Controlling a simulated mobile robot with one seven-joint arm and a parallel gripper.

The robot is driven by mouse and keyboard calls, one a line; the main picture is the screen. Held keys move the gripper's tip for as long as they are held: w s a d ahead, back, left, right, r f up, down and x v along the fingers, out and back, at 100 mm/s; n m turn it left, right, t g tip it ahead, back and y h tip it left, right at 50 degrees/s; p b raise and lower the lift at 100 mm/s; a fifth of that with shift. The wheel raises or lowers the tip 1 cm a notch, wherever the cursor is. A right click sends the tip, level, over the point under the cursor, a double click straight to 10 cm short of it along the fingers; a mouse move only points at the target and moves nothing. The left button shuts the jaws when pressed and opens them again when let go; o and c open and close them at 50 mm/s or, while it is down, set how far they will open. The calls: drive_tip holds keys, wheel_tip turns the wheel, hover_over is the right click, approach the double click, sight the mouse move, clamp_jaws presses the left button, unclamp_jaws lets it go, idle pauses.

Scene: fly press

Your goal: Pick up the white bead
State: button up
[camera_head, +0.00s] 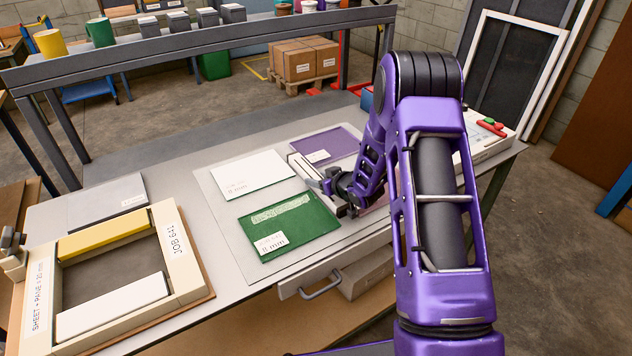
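A long pale strip (299,167), which may be the white bead, lies on the bench between the white sheet and the purple sheet. Its near end runs behind my gripper. A thicker white bar (112,306) lies along the near side of the cream frame (185,262) at the left. My gripper (332,190) is low over the bench by the near end of the pale strip, right of the green sheet. Its fingers are small and dark, so I cannot tell whether they are open, or touch or hold the strip.
A white sheet (252,174), a green sheet (289,228) and a purple sheet (328,144) lie around my gripper. A yellow bar (117,233) lies on the frame's far side. A grey sheet (107,200) lies behind it. A drawer handle (322,287) sticks out below the bench's front edge.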

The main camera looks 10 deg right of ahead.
clamp_jaws()
wheel_tip(320, 180, up, 9)
drive_tip(key=shift+f, duration=0.1)
drive_tip(key=s+r, duration=0.4)
drive_tip(key=s, duration=0.4)
drive_tip(key=s+d+r+m+h, duration=0.1)
drive_tip(key=s+r, duration=0.4)
drive_tip(key=s, duration=0.3)
drive_tip(key=shift+s, duration=0.1)
